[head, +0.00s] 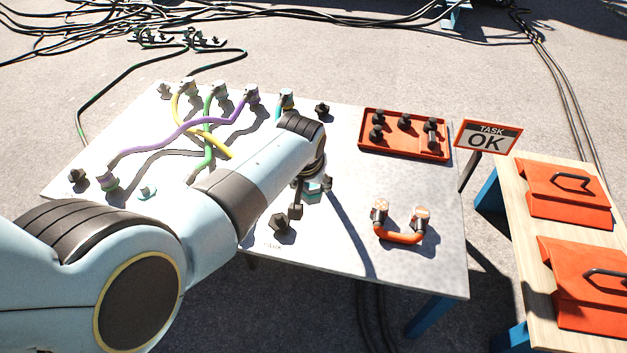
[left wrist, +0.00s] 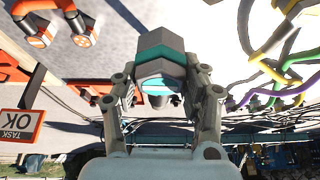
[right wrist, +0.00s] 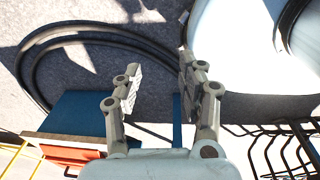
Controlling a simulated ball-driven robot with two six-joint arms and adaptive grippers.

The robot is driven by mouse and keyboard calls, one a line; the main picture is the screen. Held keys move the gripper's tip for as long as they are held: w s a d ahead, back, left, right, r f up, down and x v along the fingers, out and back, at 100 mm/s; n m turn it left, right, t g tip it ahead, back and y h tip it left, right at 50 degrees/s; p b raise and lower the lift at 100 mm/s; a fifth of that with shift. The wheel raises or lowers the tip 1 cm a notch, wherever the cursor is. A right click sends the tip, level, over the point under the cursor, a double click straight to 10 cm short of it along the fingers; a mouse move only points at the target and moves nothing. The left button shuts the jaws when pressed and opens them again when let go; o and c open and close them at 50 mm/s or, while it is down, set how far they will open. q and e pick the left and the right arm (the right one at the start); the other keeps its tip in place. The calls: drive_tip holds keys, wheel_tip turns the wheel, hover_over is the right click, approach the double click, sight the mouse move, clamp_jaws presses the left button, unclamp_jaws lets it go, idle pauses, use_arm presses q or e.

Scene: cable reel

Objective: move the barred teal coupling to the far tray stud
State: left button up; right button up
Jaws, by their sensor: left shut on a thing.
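My left gripper (left wrist: 160,98) is shut on a grey hexagonal coupling with teal bands (left wrist: 158,62); a pale bar shows on its teal end face. In the head view the left gripper (head: 312,186) is over the table, partly hidden by my forearm, with a bit of teal (head: 317,186) at its fingers. The orange tray (head: 445,156) lies at the table's back right with several black studs, including one in its back row (head: 404,120). My right gripper (right wrist: 160,75) is open and empty, off the table; it is out of the head view.
An orange cable with two end connectors (head: 400,237) lies at the table's front right. Purple (head: 190,125), yellow and green cables cover the left. Black pegs (head: 281,222) stand near the arm. The TASK OK sign (head: 487,137) is right of the tray.

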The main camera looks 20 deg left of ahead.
sight(280, 215)
use_arm(q)
drive_tip(key=a+f+m+b, duration=0.1)
drive_tip(key=a+f+b, duration=0.1)
drive_tip(key=b, duration=0.2)
drive_tip(key=a+f+m+h+b, duration=0.1)
drive_tip(key=a+f+m+b, duration=0.1)
drive_tip(key=a+f+b, duration=0.1)
drive_tip(key=a+f+m+h+b, duration=0.1)
drive_tip(key=a+f+m+b, duration=0.1)
drive_tip(key=b, duration=0.4)
drive_tip(key=shift+s+a+f+g, duration=0.1)
drive_tip(key=shift+a+g, duration=0.05)
drive_tip(key=shift+a, duration=0.2)
drive_tip(key=shift+s+a+f+g, duration=0.1)
drive_tip(key=shift+a+g, duration=0.05)
drive_tip(key=shift+a, duration=0.2)
drive_tip(key=shift+a+m+b, duration=0.15)
drive_tip(key=shift+m+b, duration=0.25)
drive_tip(key=shift+b, duration=0.05)
drive_tip(key=shift+f+b, duration=1.55)
drive_tip(key=shift+f, duration=0.55)
use_arm(e)
wheel_tip(280, 215, down, 16)
drive_tip(key=s+d, duration=0.1)
drive_tip(key=d, duration=0.1)
drive_tip(key=shift+s+f+g, duration=0.15)
drive_tip(key=shift+s+g, duration=0.05)
drive_tip(key=shift+g, duration=0.2)
drive_tip(key=shift+d, duration=0.1)
